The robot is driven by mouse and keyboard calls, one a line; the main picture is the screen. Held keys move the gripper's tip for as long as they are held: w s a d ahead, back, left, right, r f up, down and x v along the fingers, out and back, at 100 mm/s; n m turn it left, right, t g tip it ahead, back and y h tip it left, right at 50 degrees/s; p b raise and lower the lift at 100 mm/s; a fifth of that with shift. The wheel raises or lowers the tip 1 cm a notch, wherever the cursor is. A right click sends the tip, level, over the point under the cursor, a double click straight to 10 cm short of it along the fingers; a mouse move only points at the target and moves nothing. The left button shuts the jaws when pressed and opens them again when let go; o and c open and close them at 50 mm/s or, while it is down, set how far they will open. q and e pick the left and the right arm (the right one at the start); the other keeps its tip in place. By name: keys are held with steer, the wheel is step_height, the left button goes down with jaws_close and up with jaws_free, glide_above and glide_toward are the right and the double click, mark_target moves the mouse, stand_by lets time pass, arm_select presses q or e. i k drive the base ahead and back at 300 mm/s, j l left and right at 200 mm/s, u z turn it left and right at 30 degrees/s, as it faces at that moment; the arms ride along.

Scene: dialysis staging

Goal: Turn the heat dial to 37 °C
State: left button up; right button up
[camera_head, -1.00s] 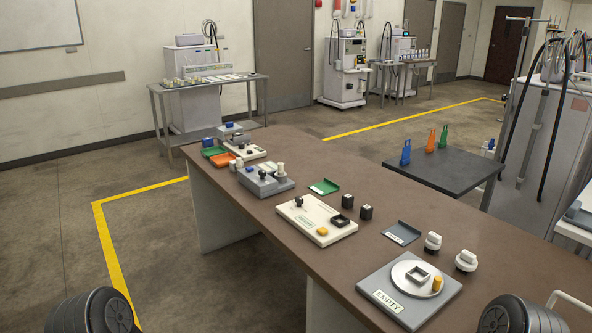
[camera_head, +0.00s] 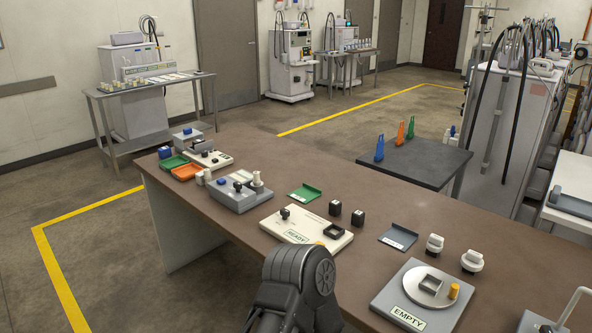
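No 37 °C mark can be read, so I cannot tell which control is the heat dial. A grey box (camera_head: 233,200) on the brown table carries a black knob (camera_head: 238,187) and a pale upright knob at its right. A dark ribbed part of my own arm rises at the bottom centre and covers part of the table's front edge. Neither gripper's fingers are in view.
A grey EMPTY plate (camera_head: 386,297) with a round disc stands at the right on the brown table (camera_head: 215,225). Two white-topped knobs (camera_head: 435,243), two black blocks (camera_head: 335,208) and green and orange trays (camera_head: 187,172) are also there.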

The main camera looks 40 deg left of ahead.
mark_target(238, 186)
steer(key=j+z, duration=0.1)
steer(key=j, duration=0.35)
steer(key=j+z, duration=0.1)
steer(key=j, duration=0.35)
steer(key=k+j+z, duration=0.15)
steer(key=j, duration=0.3)
steer(key=j+z, duration=0.1)
steer(key=j, duration=0.4)
steer(key=k+j+z, duration=0.1)
steer(key=j, duration=0.3)
steer(key=k+j+z, duration=0.1)
steer(key=j, duration=0.35)
steer(key=k+j+z, duration=0.1)
steer(key=j, duration=0.35)
steer(key=k+j, duration=0.1)
steer(key=j, duration=0.15)
steer(key=k+j, duration=0.15)
steer(key=j, duration=0.1)
